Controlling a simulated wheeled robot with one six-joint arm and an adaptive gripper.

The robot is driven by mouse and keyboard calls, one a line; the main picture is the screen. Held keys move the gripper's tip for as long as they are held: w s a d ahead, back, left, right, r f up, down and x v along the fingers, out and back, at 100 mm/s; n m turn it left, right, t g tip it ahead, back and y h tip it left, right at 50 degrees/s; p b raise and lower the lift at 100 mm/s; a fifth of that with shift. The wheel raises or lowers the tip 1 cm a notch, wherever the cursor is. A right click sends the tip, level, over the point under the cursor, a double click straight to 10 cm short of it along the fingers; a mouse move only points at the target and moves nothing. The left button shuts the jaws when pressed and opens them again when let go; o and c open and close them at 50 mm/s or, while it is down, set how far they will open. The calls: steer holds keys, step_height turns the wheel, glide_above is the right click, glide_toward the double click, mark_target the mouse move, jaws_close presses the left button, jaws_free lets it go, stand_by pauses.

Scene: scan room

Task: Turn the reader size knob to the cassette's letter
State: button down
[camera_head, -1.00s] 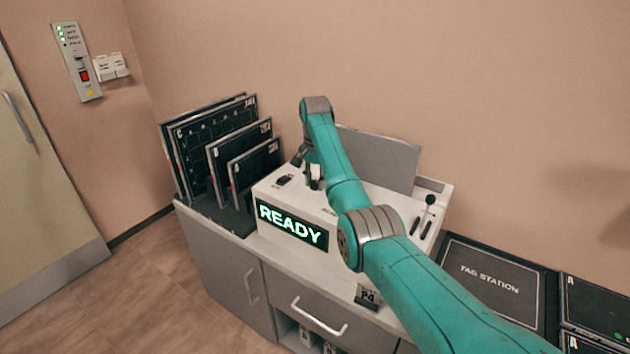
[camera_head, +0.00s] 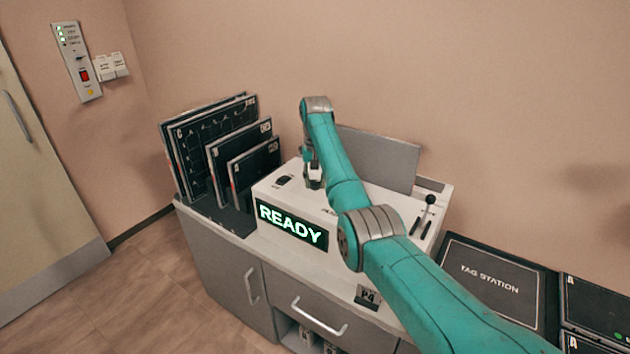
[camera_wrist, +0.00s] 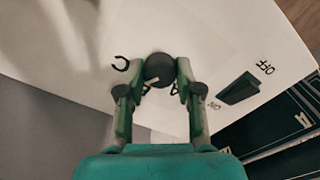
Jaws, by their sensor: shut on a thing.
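The reader (camera_head: 350,212) is a white box on the counter with a lit READY display (camera_head: 292,226). In the wrist view its size knob (camera_wrist: 159,68) is dark and round, and my gripper (camera_wrist: 160,72) is shut on it with one finger on each side. A pale mark shows at the knob's lower left edge. A letter C is printed to the left of the knob; the other letters are partly hidden by the fingers.
A black ON/OFF switch (camera_wrist: 239,89) is to the right of the knob in the wrist view. Several dark cassettes (camera_head: 254,168) stand in a rack left of the reader. A lever (camera_head: 429,208) is at the reader's right end, beside the tag station (camera_head: 489,279).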

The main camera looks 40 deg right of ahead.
mark_target(315, 182)
steer(key=n, duration=0.5)
steer(key=shift+n, duration=0.3)
stand_by(0.4)
steer(key=c, duration=0.8)
jaws_free()
steer(key=shift+o, duration=0.2)
steer(key=shift+r, duration=0.1)
step_height(315, 182, up, 7)
steer(key=shift+r, duration=0.15)
